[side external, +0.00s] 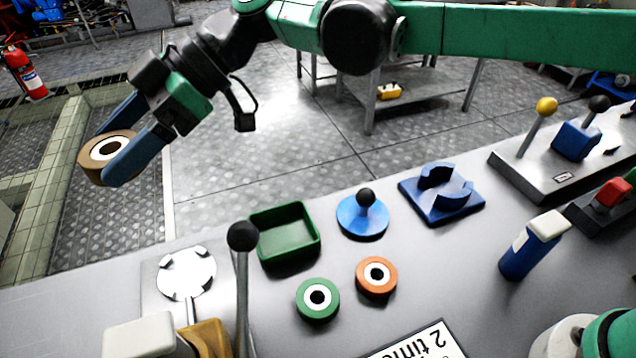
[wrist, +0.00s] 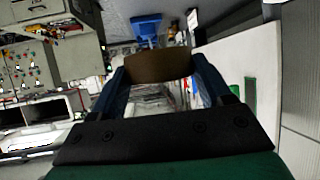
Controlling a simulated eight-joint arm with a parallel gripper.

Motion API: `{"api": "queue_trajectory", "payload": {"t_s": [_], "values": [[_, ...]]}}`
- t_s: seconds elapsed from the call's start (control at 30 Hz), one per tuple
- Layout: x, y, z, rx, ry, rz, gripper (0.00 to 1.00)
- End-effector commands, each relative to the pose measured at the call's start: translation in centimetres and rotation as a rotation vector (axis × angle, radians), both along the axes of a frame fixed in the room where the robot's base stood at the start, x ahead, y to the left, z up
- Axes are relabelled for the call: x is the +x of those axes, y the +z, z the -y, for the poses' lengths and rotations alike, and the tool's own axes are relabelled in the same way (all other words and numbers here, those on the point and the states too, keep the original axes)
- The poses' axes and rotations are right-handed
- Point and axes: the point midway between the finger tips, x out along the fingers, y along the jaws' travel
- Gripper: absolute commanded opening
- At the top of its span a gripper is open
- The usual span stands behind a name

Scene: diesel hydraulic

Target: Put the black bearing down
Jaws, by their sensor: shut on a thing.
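My gripper (side external: 112,156) is at the upper left in the side view, shut on a brown ring-shaped bearing (side external: 92,168) with a white inner ring and a dark centre. The bearing looks brown rather than black. It is held in the air, beyond the far left edge of the worktable. In the wrist view the brown bearing (wrist: 158,66) spans the gap between my two blue fingers. A green bearing (side external: 308,312) and an orange bearing (side external: 389,281) lie on the table, well to the right of my gripper and lower in the picture.
On the grey table (side external: 440,258) are an open green tray (side external: 290,247), a blue disc with a black knob (side external: 362,222), a blue cradle (side external: 442,207), a round metal plate (side external: 186,272) and an upright lever (side external: 242,290). A lever box (side external: 545,187) stands at the right.

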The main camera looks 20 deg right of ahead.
Motion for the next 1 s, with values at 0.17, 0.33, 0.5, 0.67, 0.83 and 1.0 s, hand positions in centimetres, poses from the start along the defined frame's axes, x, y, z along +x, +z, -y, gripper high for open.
{"api": "queue_trajectory", "payload": {"t_s": [0.17, 0.33, 0.5, 0.67, 0.83, 1.0], "values": [[0.0, -1.3, 0.0, 0.0, 0.0, 0.0, 0.07], [0.0, -5.8, 0.0, 0.0, 0.0, 0.0, 0.07], [0.0, -10.8, 0.0, 0.0, 0.0, 0.0, 0.07], [0.0, -14.1, 0.0, 0.001, 0.0, 0.0, 0.07], [0.0, -15.5, 0.0, 0.0, 0.0, 0.0, 0.07], [0.0, -18.1, 0.0, 0.0, 0.0, 0.0, 0.07]]}}
